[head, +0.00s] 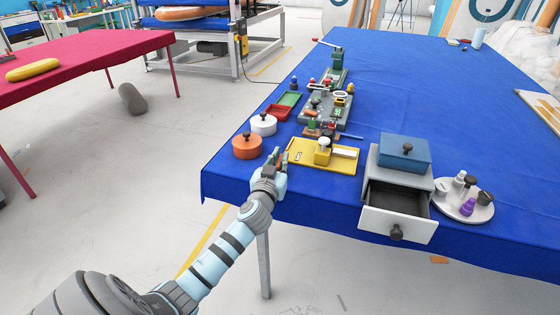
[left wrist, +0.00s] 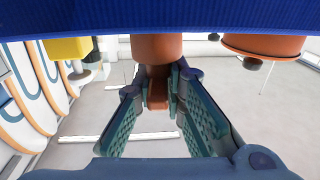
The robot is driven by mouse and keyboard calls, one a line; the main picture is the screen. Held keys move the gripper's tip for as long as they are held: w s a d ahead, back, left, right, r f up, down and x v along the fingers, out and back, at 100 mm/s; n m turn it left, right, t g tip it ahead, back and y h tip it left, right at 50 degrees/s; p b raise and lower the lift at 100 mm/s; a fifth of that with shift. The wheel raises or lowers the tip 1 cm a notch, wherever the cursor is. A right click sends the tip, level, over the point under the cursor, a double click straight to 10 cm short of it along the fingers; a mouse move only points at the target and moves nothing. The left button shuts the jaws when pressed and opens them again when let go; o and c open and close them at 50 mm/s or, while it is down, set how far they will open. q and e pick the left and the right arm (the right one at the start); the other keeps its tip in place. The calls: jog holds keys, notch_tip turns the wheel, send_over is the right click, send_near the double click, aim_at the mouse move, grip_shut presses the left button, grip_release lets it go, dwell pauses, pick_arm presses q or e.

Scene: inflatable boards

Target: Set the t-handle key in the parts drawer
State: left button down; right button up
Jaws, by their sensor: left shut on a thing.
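My left gripper (head: 278,158) is over the front left part of the blue table. In the left wrist view the left gripper (left wrist: 158,95) is shut on a narrow part of a copper-brown piece (left wrist: 157,46), whose wider round part is against the blue cloth. I cannot tell whether this piece is the t-handle key; in the head view my fingers mostly hide it. The parts drawer (head: 397,224) is pulled out of its grey cabinet at the front right. Its dark inside looks empty. My right gripper is not in view.
An orange lidded pot (head: 246,147) and a white lidded pot (head: 263,125) stand left of my gripper. A yellow base (head: 310,158) is to its right. A blue box (head: 404,154) sits on the cabinet. A round tray (head: 478,213) with small bottles is beside it.

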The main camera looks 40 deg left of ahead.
pick_arm(q)
jog(key=shift+f, duration=0.15)
jog(key=c, duration=1.7)
grip_release()
jog(key=shift+o, duration=0.2)
jog(key=r+v, duration=0.1)
jog(key=v, duration=1.3)
jog(key=shift+s+r, duration=0.2)
